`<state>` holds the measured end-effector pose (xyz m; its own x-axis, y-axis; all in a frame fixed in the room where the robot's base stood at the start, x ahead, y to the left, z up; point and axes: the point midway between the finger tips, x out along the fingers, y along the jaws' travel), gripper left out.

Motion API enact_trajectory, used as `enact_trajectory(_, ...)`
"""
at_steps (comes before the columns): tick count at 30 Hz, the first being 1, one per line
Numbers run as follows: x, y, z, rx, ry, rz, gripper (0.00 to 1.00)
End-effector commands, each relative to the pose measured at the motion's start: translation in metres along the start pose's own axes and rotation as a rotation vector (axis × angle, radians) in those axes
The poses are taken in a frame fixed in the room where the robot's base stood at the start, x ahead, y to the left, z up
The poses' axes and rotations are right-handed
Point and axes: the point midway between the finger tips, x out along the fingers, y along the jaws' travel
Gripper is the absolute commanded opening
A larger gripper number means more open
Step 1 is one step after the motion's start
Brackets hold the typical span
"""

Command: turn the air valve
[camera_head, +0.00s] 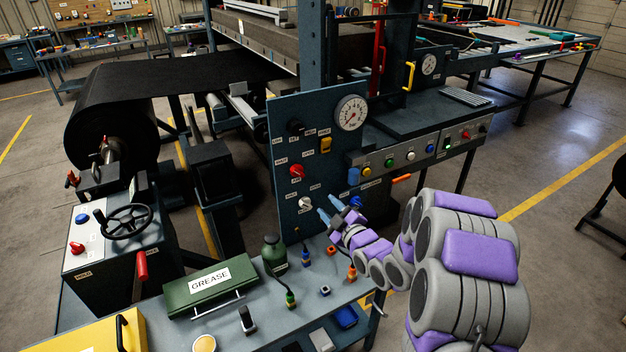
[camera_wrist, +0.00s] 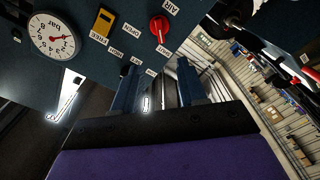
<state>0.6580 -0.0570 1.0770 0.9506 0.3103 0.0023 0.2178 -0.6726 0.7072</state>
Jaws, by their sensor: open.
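The air valve is a red knob (camera_head: 296,171) on the blue upright panel (camera_head: 284,130), with an AIR label just below it. In the wrist view the red knob (camera_wrist: 158,28) shows at the top, beside the AIR label and the OPEN label. My gripper (camera_head: 328,206) is open in front of the panel, below and to the right of the red knob and apart from it. In the wrist view its two blue fingers (camera_wrist: 158,84) point toward the panel. A silver knob (camera_head: 305,203) sits on the panel close to the left of the fingertips.
A pressure gauge (camera_head: 350,112), a yellow switch (camera_head: 326,145) and a black knob (camera_head: 296,127) are also on the panel. Below, a bench holds a green grease box (camera_head: 211,287), a green bottle (camera_head: 274,252) and small parts. A button console (camera_head: 410,155) stands to the right.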

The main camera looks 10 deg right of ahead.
Motion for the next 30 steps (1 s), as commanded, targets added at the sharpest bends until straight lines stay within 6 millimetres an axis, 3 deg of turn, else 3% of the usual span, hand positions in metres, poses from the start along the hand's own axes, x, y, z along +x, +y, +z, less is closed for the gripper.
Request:
enact_trajectory(12,0.056,0.017,0.02,0.022,0.007,0.007,0.41)
enact_trajectory(23,0.119,0.002,0.005,0.006,0.001,-0.002,0.41)
enact_trajectory(30,0.147,0.011,0.012,0.013,0.002,0.004,0.41)
